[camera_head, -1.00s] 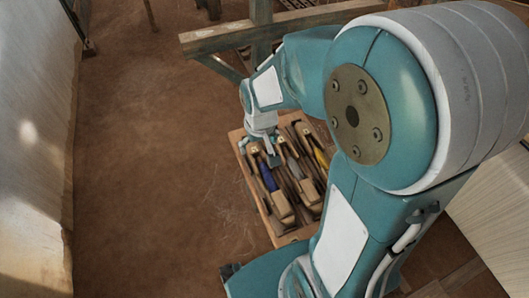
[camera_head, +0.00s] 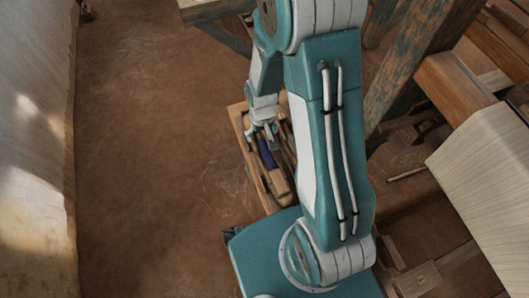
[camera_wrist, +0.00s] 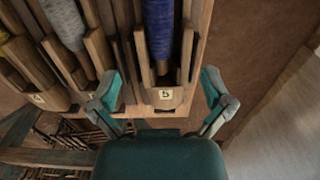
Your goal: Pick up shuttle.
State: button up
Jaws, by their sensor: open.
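Several wooden shuttles with yarn lie in a wooden tray (camera_head: 249,163), partly hidden by my arm in the head view. A shuttle with blue yarn (camera_wrist: 160,30) and a pale number label on its end is in the wrist view; its blue yarn also shows in the head view (camera_head: 267,154). My gripper (camera_wrist: 161,82) is open, one finger on each side of this shuttle's labelled end. Gaps show between the fingers and the shuttle; I cannot tell their height difference. My gripper (camera_head: 268,134) is over the tray in the head view.
Another shuttle with grey yarn (camera_wrist: 65,20) lies left of the blue one in the wrist view, close to the left finger. Loom timbers (camera_head: 425,65) and a pale cloth (camera_head: 485,165) stand at right. The brown floor (camera_head: 150,150) at left is clear.

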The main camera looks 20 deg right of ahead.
aim_at(260, 141)
notch_tip(260, 141, down, 4)
jog(key=shift+w+r, duration=0.1)
jog(key=shift+w, duration=0.05)
jog(key=shift+a+f, duration=0.35)
jog(key=shift+a, duration=0.1)
jog(key=shift+d, duration=0.25)
jog(key=c, duration=1.1)
jog(key=shift+c, duration=0.2)
